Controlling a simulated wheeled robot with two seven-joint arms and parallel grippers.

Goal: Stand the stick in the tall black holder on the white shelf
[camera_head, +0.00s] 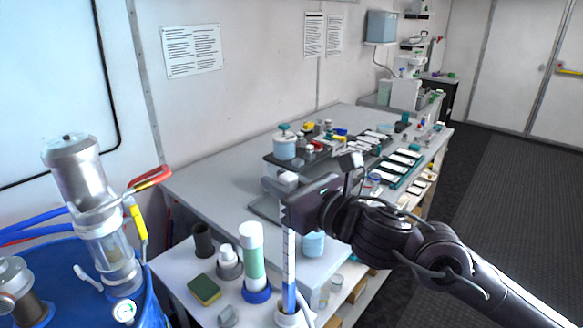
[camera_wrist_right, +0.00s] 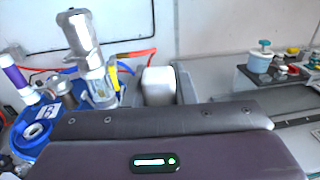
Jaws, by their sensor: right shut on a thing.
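My right gripper (camera_head: 288,198) is shut on the stick (camera_head: 289,262), which hangs upright, white above and blue toward its lower end. Its pale top (camera_head: 288,178) shows above the fingers and also appears as a white block in the right wrist view (camera_wrist_right: 158,86). The stick's lower end is in front of or in a white round piece; I cannot tell which. The tall black holder (camera_head: 203,240) stands upright on the white shelf (camera_head: 172,268), left of the stick and apart from it. My left gripper is not in view.
A green-and-white bottle (camera_head: 252,252) in a blue base and a grey-white fitting (camera_head: 228,262) stand between the holder and the stick. A green-yellow sponge (camera_head: 205,290) lies in front of the holder. A blue drum with metal fittings (camera_head: 80,180) is at left.

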